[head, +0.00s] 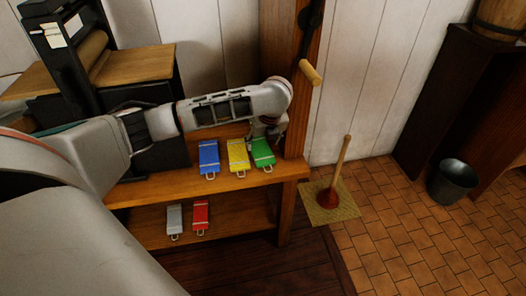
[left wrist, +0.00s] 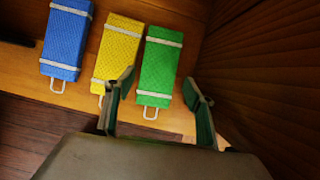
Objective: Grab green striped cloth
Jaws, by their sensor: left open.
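The green cloth (head: 262,152) with pale stripes lies folded on the upper wooden shelf, at the right end of a row. In the left wrist view the green cloth (left wrist: 158,68) shows two pale bands and a wire loop at its near end. My left gripper (head: 264,132) is above the shelf by the green cloth's far end in the head view. In the left wrist view my left gripper (left wrist: 162,92) is open, with one finger on each side of the green cloth's near part; the left finger overlaps the yellow cloth (left wrist: 118,48). My right gripper is out of view.
A blue cloth (head: 209,157) lies left of the yellow one. Grey (head: 174,219) and red (head: 201,215) cloths lie on the lower shelf (head: 250,215). A wooden post (head: 299,110) stands close right of the green cloth. A plunger (head: 332,185) stands on a floor mat.

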